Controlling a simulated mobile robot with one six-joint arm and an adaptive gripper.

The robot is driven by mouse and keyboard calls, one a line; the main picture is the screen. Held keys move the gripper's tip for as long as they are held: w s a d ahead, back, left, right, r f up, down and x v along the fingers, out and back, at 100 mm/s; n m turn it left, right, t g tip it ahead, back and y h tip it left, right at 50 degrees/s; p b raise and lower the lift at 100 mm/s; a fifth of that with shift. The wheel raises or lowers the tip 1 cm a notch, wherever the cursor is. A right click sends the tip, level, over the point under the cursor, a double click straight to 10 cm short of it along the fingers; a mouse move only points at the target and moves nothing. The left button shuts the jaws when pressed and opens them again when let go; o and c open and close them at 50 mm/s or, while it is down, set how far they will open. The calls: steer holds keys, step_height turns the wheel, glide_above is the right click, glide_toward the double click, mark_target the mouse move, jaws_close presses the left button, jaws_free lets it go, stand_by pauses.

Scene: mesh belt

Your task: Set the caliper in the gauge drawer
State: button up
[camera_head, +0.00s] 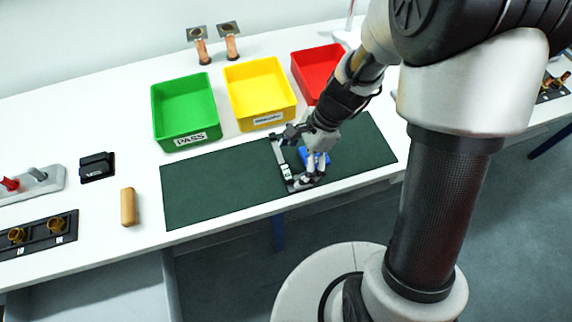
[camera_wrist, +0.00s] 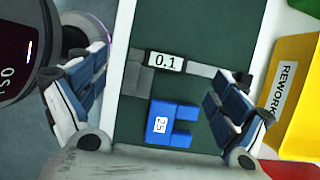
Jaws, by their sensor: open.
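The caliper (camera_wrist: 165,62) lies on the dark green mat (camera_head: 215,190), with a grey body, a pale beam and a display reading 0.1. It also shows in the head view (camera_head: 286,172), partly hidden by my gripper. My gripper (camera_head: 302,158) is open above the mat near it. In the wrist view its fingers (camera_wrist: 162,72) stand apart, one beyond the body end, the other overlapping the beam's far end in the picture. A blue block marked 25 (camera_wrist: 160,125) lies beside the caliper. What looks like an open grey drawer (camera_head: 100,290) is below the table's front edge, lower left; its inside is only partly seen.
Green (camera_head: 186,110), yellow (camera_head: 260,92) and red (camera_head: 315,70) bins stand behind the mat. A wooden handle (camera_head: 128,207), a small black case (camera_head: 97,166) and a black holder with brass parts (camera_head: 38,235) lie to the left. The mat's left half is clear.

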mark_target(288, 177)
steer(key=shift+b+x, duration=1.35)
steer(key=shift+x, duration=1.45)
steer(key=shift+s+r, duration=0.15)
steer(key=shift+c, duration=0.3)
steer(key=c, duration=0.5)
steer(key=shift+s, duration=0.2)
steer(key=c, duration=0.9)
